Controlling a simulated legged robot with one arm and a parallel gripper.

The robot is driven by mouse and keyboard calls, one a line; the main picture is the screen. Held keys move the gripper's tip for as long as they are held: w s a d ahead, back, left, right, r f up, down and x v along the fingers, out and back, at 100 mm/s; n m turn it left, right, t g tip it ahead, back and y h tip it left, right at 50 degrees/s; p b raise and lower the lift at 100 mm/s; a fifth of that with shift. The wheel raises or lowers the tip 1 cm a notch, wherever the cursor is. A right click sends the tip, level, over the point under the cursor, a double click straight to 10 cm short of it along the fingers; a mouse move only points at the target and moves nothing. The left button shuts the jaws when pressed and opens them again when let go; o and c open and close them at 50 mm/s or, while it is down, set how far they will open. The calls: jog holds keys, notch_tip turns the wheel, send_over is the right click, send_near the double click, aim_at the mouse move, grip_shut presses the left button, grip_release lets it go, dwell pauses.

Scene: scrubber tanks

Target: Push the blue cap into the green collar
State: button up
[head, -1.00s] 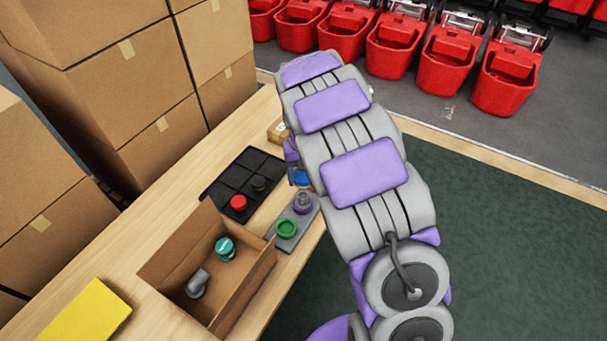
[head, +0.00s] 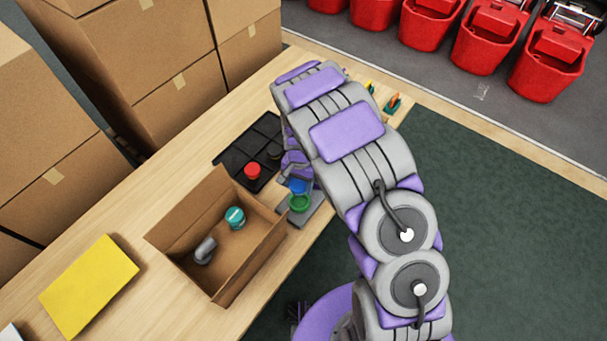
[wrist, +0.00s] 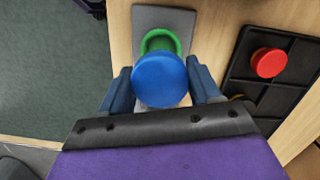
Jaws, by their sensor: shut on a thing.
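The blue cap (wrist: 160,80) is between the two fingers of my gripper (wrist: 162,88), which is shut on it. In the head view the blue cap (head: 298,186) shows just above and behind the green collar (head: 299,203). The green collar (wrist: 160,41) is partly hidden by the cap in the wrist view; its far rim sticks out beyond the cap. The collar stands on a grey plate (wrist: 180,17) on the wooden table. I cannot tell whether cap and collar touch. The purple-grey collar on the plate is hidden now.
A black compartment tray (head: 232,158) with a red cap (head: 252,170) and a dark cap lies beside the plate. An open cardboard box (head: 262,262) holds a teal-topped jar (head: 235,217) and a grey pipe piece (head: 205,250). A yellow pad (head: 90,285) lies at the left.

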jog(key=shift+f+b, duration=0.9)
jog(key=shift+f, duration=1.95)
jog(key=shift+f+p, duration=0.5)
jog(key=shift+f, duration=0.55)
jog(key=shift+s+d+f, duration=0.1)
jog(key=shift+s+f, duration=0.1)
jog(key=shift+f, duration=0.1)
dwell(0.5)
